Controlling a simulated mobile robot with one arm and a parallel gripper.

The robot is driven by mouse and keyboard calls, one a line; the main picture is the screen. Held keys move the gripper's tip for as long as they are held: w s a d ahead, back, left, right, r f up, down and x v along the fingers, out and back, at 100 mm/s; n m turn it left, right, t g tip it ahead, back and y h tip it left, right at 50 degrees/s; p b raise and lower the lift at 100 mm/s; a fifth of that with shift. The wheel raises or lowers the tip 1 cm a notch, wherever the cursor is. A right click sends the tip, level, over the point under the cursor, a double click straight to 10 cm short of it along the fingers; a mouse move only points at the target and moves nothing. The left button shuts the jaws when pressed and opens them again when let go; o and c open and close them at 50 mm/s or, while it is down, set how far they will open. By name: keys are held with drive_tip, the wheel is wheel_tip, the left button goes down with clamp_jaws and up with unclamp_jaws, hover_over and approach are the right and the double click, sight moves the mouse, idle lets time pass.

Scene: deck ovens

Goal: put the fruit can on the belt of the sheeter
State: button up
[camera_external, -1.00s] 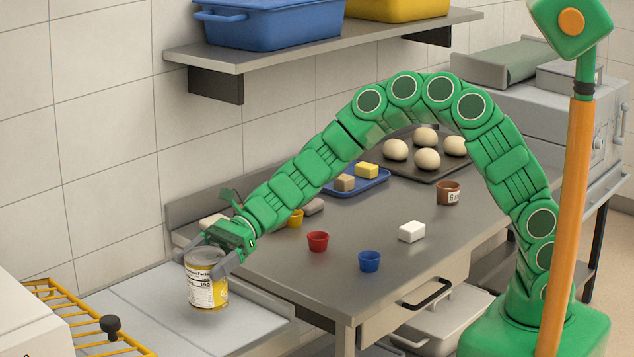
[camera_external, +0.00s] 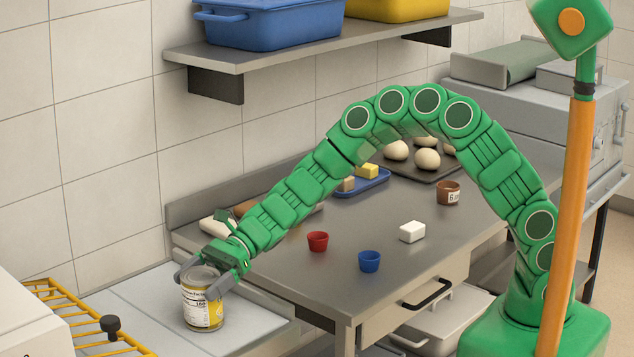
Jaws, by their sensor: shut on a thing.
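The fruit can (camera_external: 201,306), with a white and yellow label, is upright at the lower left, over the pale grey belt (camera_external: 135,316) of the sheeter. My gripper (camera_external: 208,281) is shut on the upper part of the can, a finger on either side. The can's base looks to be at or very close to the belt surface; I cannot tell for sure whether it touches. My gripper hides part of the can's top.
A yellow guard (camera_external: 88,322) with a black knob stands at the belt's left. The steel table (camera_external: 330,285) to the right holds a red cup (camera_external: 318,241), a blue cup (camera_external: 369,261), a white block (camera_external: 412,231), a brown pot (camera_external: 448,192) and a dough tray (camera_external: 445,170).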

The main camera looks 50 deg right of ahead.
drive_tip(key=o, duration=1.2)
drive_tip(key=shift+f, duration=0.1)
drive_tip(key=shift+o, duration=0.2)
drive_tip(key=v, duration=1.2)
